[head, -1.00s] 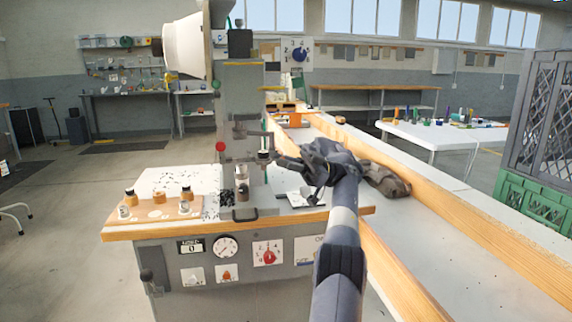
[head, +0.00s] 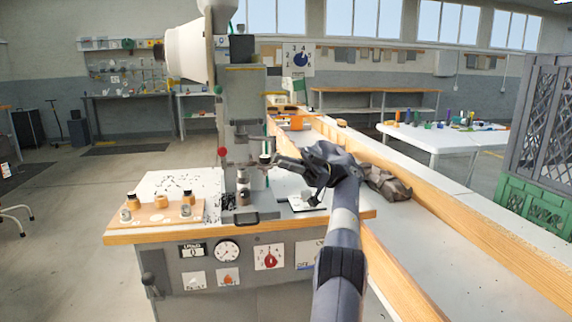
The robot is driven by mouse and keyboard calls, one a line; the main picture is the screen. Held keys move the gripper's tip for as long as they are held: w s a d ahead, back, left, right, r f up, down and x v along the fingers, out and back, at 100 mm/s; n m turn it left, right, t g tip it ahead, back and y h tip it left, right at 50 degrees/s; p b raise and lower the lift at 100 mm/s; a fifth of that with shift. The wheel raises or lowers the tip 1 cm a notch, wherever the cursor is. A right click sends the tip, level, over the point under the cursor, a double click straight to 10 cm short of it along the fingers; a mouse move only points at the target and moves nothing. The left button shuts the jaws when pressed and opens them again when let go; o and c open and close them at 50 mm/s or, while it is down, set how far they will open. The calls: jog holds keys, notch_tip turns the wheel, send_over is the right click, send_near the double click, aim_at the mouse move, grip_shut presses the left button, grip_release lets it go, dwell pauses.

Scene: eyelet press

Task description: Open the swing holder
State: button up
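The eyelet press (head: 246,105) stands at the back of a wood-edged bench. Its holder area (head: 243,180) sits low at the press front, a small metal assembly above a dark handle. I cannot make out whether the swing holder is open or closed. My gripper (head: 277,160) is at the press's right side, pointing left, its tips close to a small dark part under the press head. The fingers are small and dark here, so I cannot tell whether they touch that part or are open or shut.
A white plate (head: 302,201) lies to the right of the holder. A red knob (head: 222,152) sticks out left of the press. A dark cloth-like bundle (head: 388,183) lies on the long ledge at right.

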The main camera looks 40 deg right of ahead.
notch_tip(320, 180, up, 9)
jog(key=p, duration=0.8)
jog(key=shift+r, duration=0.1)
jog(key=shift+o, duration=0.4)
jog(key=shift+o, duration=0.8)
jog(key=m+t, duration=0.1)
jog(key=d+r+m+t, duration=0.1)
jog(key=m, duration=0.1)
jog(key=m+t+h, duration=0.1)
jog(key=t, duration=0.1)
jog(key=shift+w+d+r+m, duration=0.1)
jog(key=shift+d+r+m, duration=0.2)
jog(key=shift+m, duration=0.1)
jog(key=s+a+f+m+t+h+b, duration=0.2)
jog(key=s+f+m+t+h, duration=0.3)
jog(key=m+h, duration=0.8)
jog(key=s+a+f+m+t+h+b, duration=0.1)
jog(key=s+a+f+m+t+h, duration=0.15)
jog(key=s+f+m+h, duration=0.9)
jog(key=w+r+m+y, duration=0.1)
jog(key=w, duration=0.4)
jog(key=w+r+m+y, duration=0.1)
jog(key=w+r+m, duration=0.1)
jog(key=w, duration=0.4)
jog(key=w+r+m+y, duration=0.1)
jog(key=w+r, duration=0.1)
jog(key=w, duration=0.4)
jog(key=shift+d+r+m+t+y+b, duration=0.2)
jog(key=shift+d+m+t+y+b, duration=0.05)
jog(key=shift+d+b, duration=0.15)
